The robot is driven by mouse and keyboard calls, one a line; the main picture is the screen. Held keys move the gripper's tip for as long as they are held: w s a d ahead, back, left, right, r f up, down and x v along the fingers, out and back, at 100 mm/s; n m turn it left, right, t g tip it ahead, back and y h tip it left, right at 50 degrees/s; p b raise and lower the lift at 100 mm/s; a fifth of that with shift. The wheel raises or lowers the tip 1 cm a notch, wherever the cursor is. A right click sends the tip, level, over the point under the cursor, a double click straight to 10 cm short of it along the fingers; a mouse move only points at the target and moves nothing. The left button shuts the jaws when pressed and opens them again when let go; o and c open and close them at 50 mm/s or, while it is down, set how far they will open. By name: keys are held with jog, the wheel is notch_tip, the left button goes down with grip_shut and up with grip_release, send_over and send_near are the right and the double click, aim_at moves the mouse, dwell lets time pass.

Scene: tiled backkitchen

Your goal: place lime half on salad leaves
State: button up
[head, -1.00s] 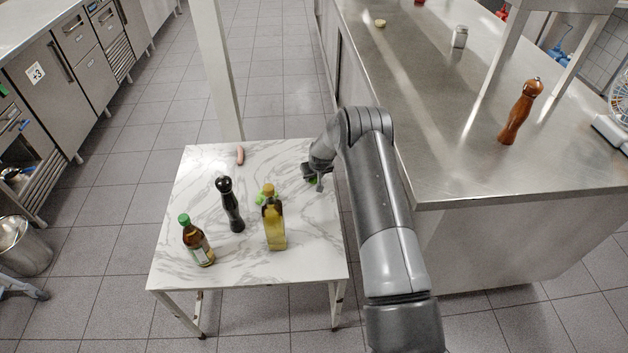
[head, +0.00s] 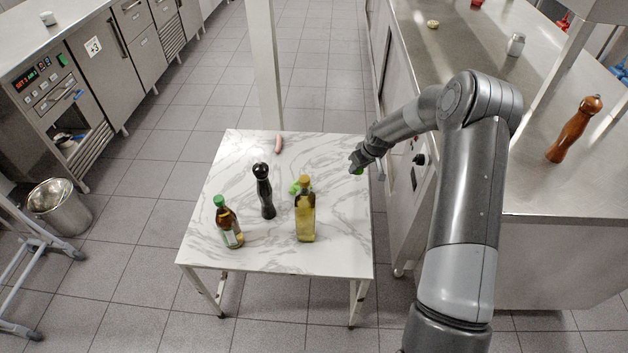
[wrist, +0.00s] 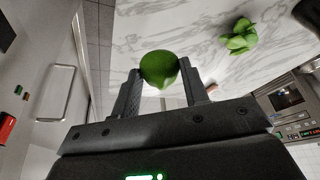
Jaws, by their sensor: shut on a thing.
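My gripper (head: 357,165) is shut on the green lime half (wrist: 160,68), which sits between the two fingertips in the wrist view. In the head view only a bit of the lime shows under the gripper, above the right edge of the marble table (head: 345,240). The salad leaves (wrist: 238,36) are a small green clump on the table, apart from the gripper. In the head view the leaves (head: 295,188) are partly hidden behind the oil bottle.
An oil bottle (head: 305,212), a black pepper mill (head: 264,192) and a green-capped sauce bottle (head: 229,224) stand near the leaves. A sausage (head: 278,144) lies at the back. The steel counter (head: 470,75) flanks the table's right side.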

jog(key=s+a+r+n+g+y, duration=0.1)
jog(key=s+a+r+n, duration=0.25)
jog(key=a, duration=0.45)
jog(key=shift+n, duration=0.55)
jog(key=w+a+f, duration=0.1)
jog(key=a+f, duration=0.1)
jog(key=a, duration=0.1)
jog(key=a+f, duration=0.2)
jog(key=a, duration=0.2)
jog(key=w+a+f, duration=0.1)
jog(key=a+f, duration=0.2)
jog(key=a, duration=0.1)
jog(key=shift+w+a, duration=0.1)
jog(key=shift+w, duration=0.25)
jog(key=shift+w+a+f, duration=0.1)
jog(key=shift+a+f, duration=0.15)
jog(key=shift+a, duration=0.1)
jog(key=shift+f, duration=1.85)
jog(key=o, duration=1)
jog(key=shift+f, duration=0.15)
jog(key=shift+c, duration=0.2)
jog(key=v, duration=1.2)
jog(key=shift+d+r, duration=0.2)
jog(key=shift+r, duration=0.05)
